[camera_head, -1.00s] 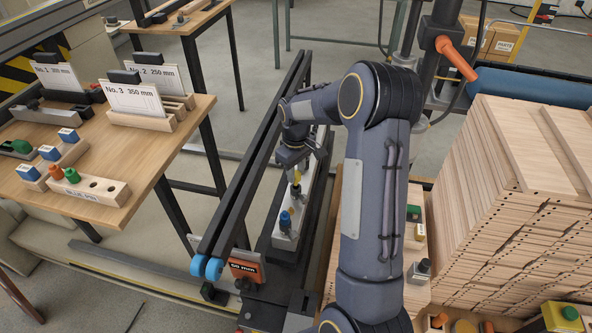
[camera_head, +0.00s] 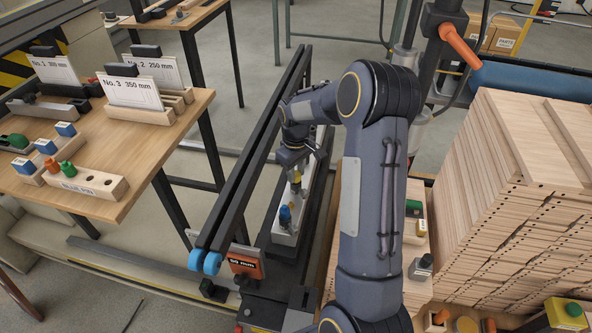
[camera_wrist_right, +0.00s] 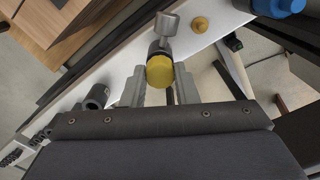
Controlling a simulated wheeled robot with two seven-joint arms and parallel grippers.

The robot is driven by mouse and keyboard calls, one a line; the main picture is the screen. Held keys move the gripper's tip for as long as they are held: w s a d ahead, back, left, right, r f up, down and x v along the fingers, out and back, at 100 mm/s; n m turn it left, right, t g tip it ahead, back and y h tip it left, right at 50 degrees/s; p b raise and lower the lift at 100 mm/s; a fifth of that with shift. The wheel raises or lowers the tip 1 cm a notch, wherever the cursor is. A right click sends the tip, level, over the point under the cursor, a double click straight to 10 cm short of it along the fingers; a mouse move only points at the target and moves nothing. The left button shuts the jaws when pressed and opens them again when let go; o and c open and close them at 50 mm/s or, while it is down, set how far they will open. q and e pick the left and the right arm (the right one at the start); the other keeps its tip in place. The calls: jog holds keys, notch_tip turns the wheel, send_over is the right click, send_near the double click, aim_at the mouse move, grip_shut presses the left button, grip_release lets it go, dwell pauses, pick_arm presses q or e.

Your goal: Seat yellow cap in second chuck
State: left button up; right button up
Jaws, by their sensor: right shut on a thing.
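My right gripper (camera_wrist_right: 160,85) is shut on the yellow cap (camera_wrist_right: 160,72), which sits between its two fingers over the white spindle head (camera_wrist_right: 215,35). A dark grey cylinder, likely a chuck (camera_wrist_right: 97,97), stands to the left on the white head. The second chuck cannot be clearly told apart. My left gripper is out of view.
Two dark rails with blue ends (camera_head: 204,260) run alongside the white head, with an orange 50 mm sign (camera_head: 245,262) at the near end. A small brass knob (camera_wrist_right: 200,24) sits on the head. A wooden table (camera_head: 135,195) stands left, stacked boards (camera_head: 500,170) right.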

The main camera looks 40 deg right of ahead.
jog(key=shift+f, duration=0.4)
jog(key=o, duration=1.1)
jog(key=shift+r, duration=0.1)
jog(key=shift+r+p, duration=2.75)
jog(key=shift+r, duration=1.2)
